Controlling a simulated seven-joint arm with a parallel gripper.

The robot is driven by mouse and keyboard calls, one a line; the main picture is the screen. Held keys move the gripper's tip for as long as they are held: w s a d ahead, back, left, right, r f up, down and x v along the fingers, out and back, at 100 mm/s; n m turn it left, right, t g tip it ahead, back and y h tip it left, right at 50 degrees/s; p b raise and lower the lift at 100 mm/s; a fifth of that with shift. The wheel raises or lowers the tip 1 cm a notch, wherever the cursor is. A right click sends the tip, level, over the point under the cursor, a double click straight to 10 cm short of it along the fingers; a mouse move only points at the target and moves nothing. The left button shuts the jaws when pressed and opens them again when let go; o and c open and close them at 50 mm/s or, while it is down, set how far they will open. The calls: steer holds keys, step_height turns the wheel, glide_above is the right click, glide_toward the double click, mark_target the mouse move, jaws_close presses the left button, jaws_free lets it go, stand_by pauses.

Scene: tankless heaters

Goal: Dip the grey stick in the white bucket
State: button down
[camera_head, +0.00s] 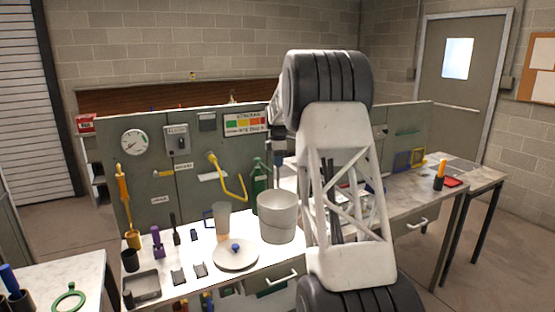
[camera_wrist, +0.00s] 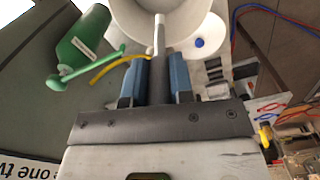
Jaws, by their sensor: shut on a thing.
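The white bucket (camera_head: 278,222) stands upright on the workbench, right of centre; in the wrist view it fills the top middle (camera_wrist: 192,18). My gripper (camera_head: 277,158) is above and slightly behind the bucket, partly hidden by my arm. In the wrist view my gripper (camera_wrist: 159,64) has its two blue fingers shut on the grey stick (camera_wrist: 160,85). The stick is dark along its length with a pale end (camera_wrist: 159,36), which overlaps the bucket's mouth. I cannot tell whether that end is above the rim or inside.
A green bottle (camera_head: 260,180) stands close behind the bucket. A round white lid with a blue knob (camera_head: 236,257) and a translucent cup (camera_head: 222,220) are to its left. A panel with a yellow pipe (camera_head: 230,181) rises behind.

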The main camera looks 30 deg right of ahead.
step_height(320, 180, down, 17)
stand_by(1.9)
steer(key=shift+r, duration=0.2)
stand_by(1.1)
steer(key=shift+r, duration=8.1)
